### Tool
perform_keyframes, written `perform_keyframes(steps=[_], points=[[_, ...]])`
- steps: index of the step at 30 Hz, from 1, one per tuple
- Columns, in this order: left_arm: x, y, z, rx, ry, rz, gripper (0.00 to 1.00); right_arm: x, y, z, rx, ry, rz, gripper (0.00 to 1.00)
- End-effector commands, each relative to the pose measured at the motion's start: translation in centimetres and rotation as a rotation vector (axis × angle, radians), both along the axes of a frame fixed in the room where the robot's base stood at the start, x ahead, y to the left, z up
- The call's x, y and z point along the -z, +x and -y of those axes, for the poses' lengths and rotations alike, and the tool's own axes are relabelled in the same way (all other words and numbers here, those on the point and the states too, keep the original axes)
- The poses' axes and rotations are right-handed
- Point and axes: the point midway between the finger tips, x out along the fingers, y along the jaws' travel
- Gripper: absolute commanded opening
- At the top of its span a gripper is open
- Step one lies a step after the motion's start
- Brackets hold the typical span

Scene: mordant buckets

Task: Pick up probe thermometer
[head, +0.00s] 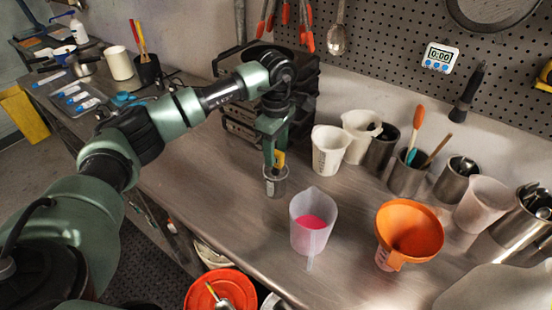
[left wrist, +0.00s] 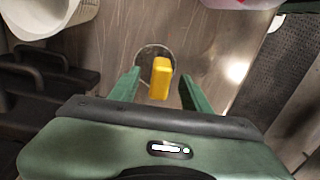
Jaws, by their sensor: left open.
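The probe thermometer appears to be the yellow-topped item (head: 280,158) standing in a small metal cup (head: 275,185) on the steel bench. In the left wrist view its yellow block-shaped top (left wrist: 160,78) shows above the round cup (left wrist: 146,52). My left gripper (head: 276,152) points down over the cup. Its two green fingers (left wrist: 160,88) are apart, one on each side of the yellow top, with gaps visible in the left wrist view. The lower part of the thermometer is hidden in the cup. My right gripper is not in view.
A translucent jug with pink liquid (head: 313,226) and an orange funnel (head: 418,232) stand to the right. White jugs (head: 328,158) and metal cups with tools (head: 408,178) line the wall. Black stacked trays (head: 240,125) stand behind my gripper. An orange bucket (head: 226,286) is below the bench edge.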

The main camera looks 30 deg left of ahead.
Motion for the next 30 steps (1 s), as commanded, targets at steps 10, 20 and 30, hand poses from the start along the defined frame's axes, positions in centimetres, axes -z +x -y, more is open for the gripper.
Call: perform_keyframes(steps=[10,20,30], points=[[4.2,-0.1,-0.1,0.000,-0.003,-0.002,0.47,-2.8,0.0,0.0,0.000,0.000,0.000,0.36],[4.5,0.0,-0.1,0.000,-0.003,0.000,0.25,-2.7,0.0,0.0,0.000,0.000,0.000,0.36],[4.5,0.0,-0.1,0.000,-0.003,0.001,0.00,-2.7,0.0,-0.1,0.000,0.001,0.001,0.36]])
